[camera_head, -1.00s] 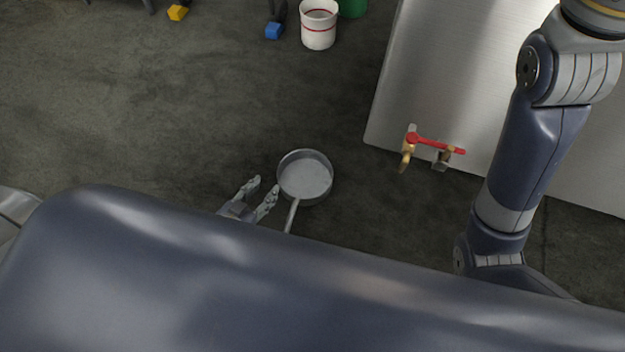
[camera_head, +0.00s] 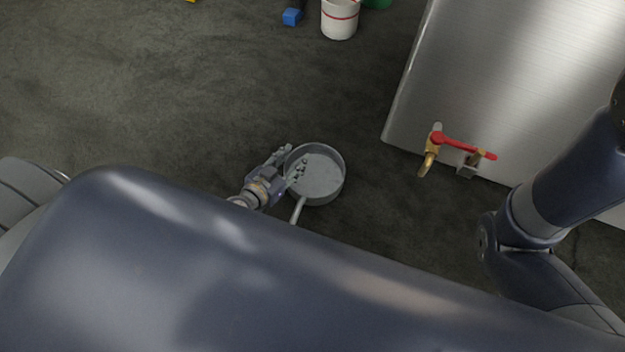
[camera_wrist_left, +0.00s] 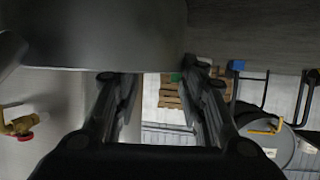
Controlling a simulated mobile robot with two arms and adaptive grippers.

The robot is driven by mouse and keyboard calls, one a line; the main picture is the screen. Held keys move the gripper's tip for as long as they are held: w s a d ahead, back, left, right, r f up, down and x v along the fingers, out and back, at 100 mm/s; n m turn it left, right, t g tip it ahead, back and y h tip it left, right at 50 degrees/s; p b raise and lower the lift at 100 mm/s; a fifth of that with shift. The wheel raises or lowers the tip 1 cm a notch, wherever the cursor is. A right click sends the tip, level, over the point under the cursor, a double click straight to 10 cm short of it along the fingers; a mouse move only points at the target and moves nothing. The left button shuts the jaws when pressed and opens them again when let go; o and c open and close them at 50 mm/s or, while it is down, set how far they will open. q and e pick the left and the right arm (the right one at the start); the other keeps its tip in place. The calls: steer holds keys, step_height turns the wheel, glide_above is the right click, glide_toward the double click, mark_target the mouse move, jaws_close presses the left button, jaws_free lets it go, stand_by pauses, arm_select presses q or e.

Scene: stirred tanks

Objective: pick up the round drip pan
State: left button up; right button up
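The round drip pan (camera_head: 320,178) is a shallow grey metal dish with a straight handle (camera_head: 298,211), lying in the middle of the head view. My left gripper (camera_head: 290,161) is at the pan's left rim. One finger shows outside the rim and the other overlaps the pan's inside. In the left wrist view the pan (camera_wrist_left: 95,40) fills the upper left, and the gripper's fingers (camera_wrist_left: 150,78) stand apart with a gap between them. I cannot tell whether a finger touches the rim. My right gripper is outside the views; only part of that arm shows.
A steel tank (camera_head: 500,75) with a red-handled brass valve (camera_head: 430,153) stands right of the pan. A white bucket with red bands (camera_head: 340,18) and a blue block (camera_head: 292,17) are at the top. The dark floor left of the pan is clear.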

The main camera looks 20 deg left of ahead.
mark_target(303, 149)
arm_select(q)
steer(key=x, duration=0.4)
steer(key=shift+w+a+b, duration=0.25)
steer(key=shift+b, duration=0.1)
steer(key=shift+c, duration=0.5)
jaws_close()
